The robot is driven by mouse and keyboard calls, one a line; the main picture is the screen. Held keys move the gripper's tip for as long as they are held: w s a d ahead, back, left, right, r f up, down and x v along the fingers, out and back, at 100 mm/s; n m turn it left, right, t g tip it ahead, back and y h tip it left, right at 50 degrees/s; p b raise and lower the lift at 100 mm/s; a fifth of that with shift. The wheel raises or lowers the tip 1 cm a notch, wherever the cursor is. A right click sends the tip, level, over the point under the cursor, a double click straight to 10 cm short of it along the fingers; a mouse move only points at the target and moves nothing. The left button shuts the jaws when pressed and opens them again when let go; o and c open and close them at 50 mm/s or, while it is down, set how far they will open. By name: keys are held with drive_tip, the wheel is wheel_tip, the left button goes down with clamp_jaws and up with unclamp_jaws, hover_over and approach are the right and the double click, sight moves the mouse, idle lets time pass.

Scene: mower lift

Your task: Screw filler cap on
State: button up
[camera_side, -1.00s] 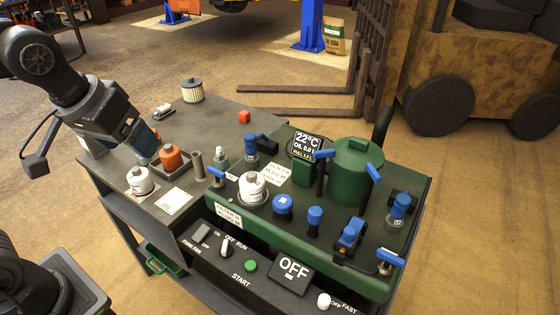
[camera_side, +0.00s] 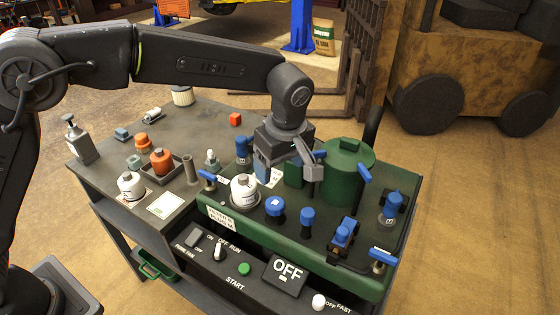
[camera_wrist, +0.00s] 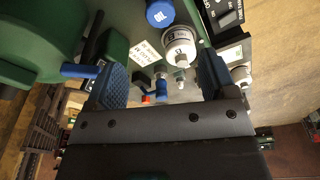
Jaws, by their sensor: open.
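My gripper (camera_side: 286,166) hangs over the green machine, its two blue-padded fingers spread and nothing visible between them. The wrist view also shows the open fingers (camera_wrist: 162,80), with the green deck beyond. A round blue cap (camera_side: 274,205) sits on the deck in front of the gripper; a blue cap also shows at the top of the wrist view (camera_wrist: 160,12). A smaller blue cap (camera_side: 307,216) stands to its right. I cannot tell which part is the filler cap. A white canister (camera_side: 244,187) stands upright on the deck, left of the gripper; it also shows in the wrist view (camera_wrist: 178,46).
A green tank (camera_side: 348,165) and blue-handled valves (camera_side: 342,236) stand close right of the gripper.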

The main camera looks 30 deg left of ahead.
sight(275, 203)
drive_tip(key=f, duration=0.4)
drive_tip(key=a+f, duration=0.1)
drive_tip(key=f, duration=0.4)
drive_tip(key=a+f, duration=0.1)
drive_tip(key=f, duration=0.3)
drive_tip(key=shift+w+f, duration=0.2)
drive_tip(key=shift+w, duration=0.2)
drive_tip(key=c, duration=0.9)
drive_tip(key=o, duration=0.9)
drive_tip(key=shift+r+g+h, duration=0.15)
drive_tip(key=shift+g+h, duration=0.15)
drive_tip(key=shift+h, duration=0.5)
drive_tip(key=n, duration=0.5)
drive_tip(key=shift+n, duration=0.4)
drive_tip(key=n, duration=0.6)
